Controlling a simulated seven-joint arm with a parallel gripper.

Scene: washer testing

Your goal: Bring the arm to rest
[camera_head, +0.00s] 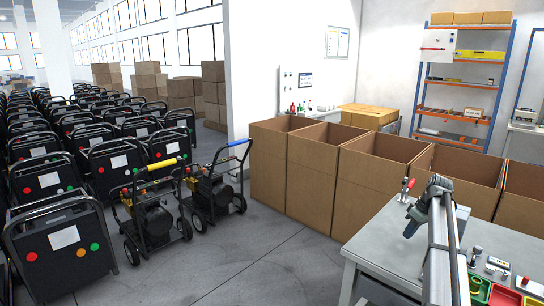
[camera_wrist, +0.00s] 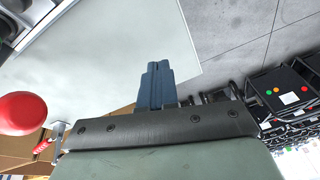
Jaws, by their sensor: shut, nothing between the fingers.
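My arm reaches out over the grey table (camera_head: 376,238) at the lower right of the head view. My gripper (camera_head: 408,232) hangs over the table's left part, its blue fingers pointing down. In the wrist view my gripper (camera_wrist: 157,68) shows its two blue fingers side by side, closed together with nothing between them. The pale table top (camera_wrist: 120,60) lies beyond the fingers in that view.
A red-handled clamp (camera_head: 406,188) stands near my gripper; its red knob (camera_wrist: 22,113) is close in the wrist view. Red and green trays (camera_head: 502,295) lie on the table at right. Open cardboard boxes (camera_head: 312,175) line the far side. Wheeled washers (camera_head: 150,215) stand left.

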